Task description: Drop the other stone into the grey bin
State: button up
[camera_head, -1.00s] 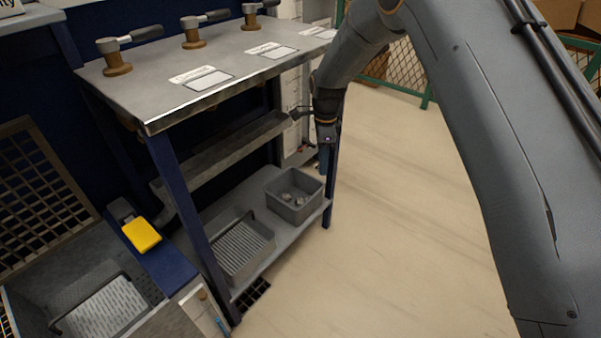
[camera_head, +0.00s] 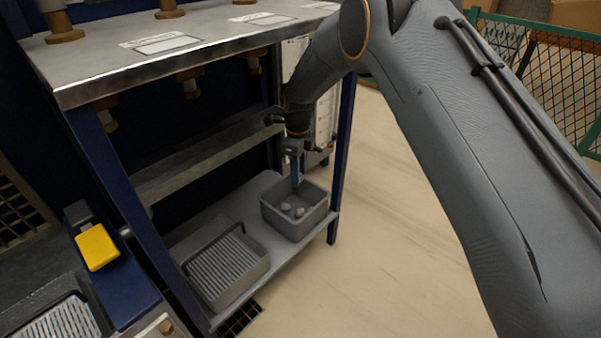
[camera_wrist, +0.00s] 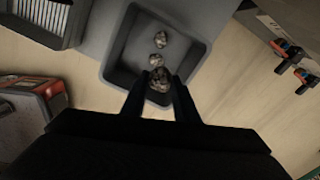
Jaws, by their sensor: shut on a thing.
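The grey bin (camera_head: 318,216) stands on the lower shelf at its right end. Two stones lie inside it, one (camera_head: 285,207) to the left and one (camera_head: 299,212) to the right. In the wrist view the bin (camera_wrist: 120,72) holds the same two, a far stone (camera_wrist: 163,39) and a smaller-looking stone (camera_wrist: 155,60). My gripper (camera_head: 295,183) points down over the bin. In the wrist view my gripper (camera_wrist: 159,88) is shut on a speckled stone (camera_wrist: 160,75) between its fingertips, which appears over the bin. Its exact height above the bin floor is hard to tell.
A ribbed grey tray (camera_head: 262,268) with a handle sits left of the bin on the shelf. The bench top (camera_head: 120,62) and a middle shelf (camera_head: 200,162) lie above. A blue bench leg (camera_head: 342,165) stands right of the bin. The floor at right is clear.

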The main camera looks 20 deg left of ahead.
notch_tip(320, 180, down, 5)
jog(key=b, duration=0.3)
jog(key=shift+f+b, duration=0.2)
jog(key=shift+b, duration=0.2)
jog(key=o, duration=1.1)
jog(key=shift+o, duration=0.2)
notch_tip(320, 180, up, 8)
jog(key=p, duration=0.3)
jog(key=shift+f, duration=0.1)
